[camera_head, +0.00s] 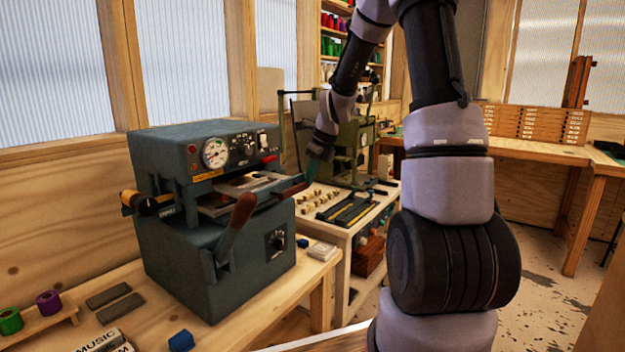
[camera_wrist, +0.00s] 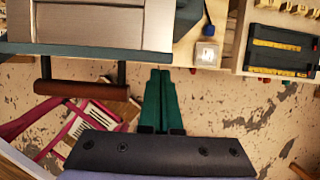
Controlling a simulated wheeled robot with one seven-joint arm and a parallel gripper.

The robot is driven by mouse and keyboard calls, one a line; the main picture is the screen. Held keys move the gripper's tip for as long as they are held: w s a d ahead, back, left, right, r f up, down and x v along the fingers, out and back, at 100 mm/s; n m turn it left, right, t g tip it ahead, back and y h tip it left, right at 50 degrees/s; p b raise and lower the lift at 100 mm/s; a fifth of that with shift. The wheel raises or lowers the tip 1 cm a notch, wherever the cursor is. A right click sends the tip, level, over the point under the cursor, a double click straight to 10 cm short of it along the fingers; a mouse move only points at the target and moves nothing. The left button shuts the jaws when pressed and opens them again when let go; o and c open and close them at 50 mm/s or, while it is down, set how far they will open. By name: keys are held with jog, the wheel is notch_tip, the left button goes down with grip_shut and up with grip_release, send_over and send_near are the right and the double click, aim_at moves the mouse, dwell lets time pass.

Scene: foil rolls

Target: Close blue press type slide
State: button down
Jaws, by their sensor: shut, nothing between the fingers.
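The blue-grey press (camera_head: 205,245) stands on the wooden bench, with a gauge and knobs on its upper front. Its slide (camera_head: 250,184) sticks out of the front opening, with a metal plate on top and a wooden handle bar (camera_head: 293,190) at its outer end. In the wrist view the slide's metal plate (camera_wrist: 100,22) fills the upper left, with the brown handle bar (camera_wrist: 85,92) below it. My gripper (camera_head: 311,172) is just beyond the handle bar in the head view. Its dark green fingers (camera_wrist: 160,75) are shut and empty, to the right of the bar and apart from it.
A brown-handled lever (camera_head: 237,222) rises at the press's front. A second, green machine (camera_head: 350,140) and a cart (camera_head: 340,222) with small type pieces stand behind to the right. A small clear-topped block (camera_wrist: 207,52) lies near the fingers. Spools (camera_head: 48,302) sit at lower left.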

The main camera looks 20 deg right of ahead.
aim_at(276, 174)
jog(key=w+a, duration=0.2)
jog(key=w, duration=0.1)
jog(key=w+a, duration=0.3)
jog(key=w, duration=0.1)
jog(key=w+a, duration=0.2)
jog(key=w, duration=0.1)
jog(key=shift+w+a, duration=0.3)
jog(key=shift+a, duration=0.1)
jog(key=shift+d, duration=0.1)
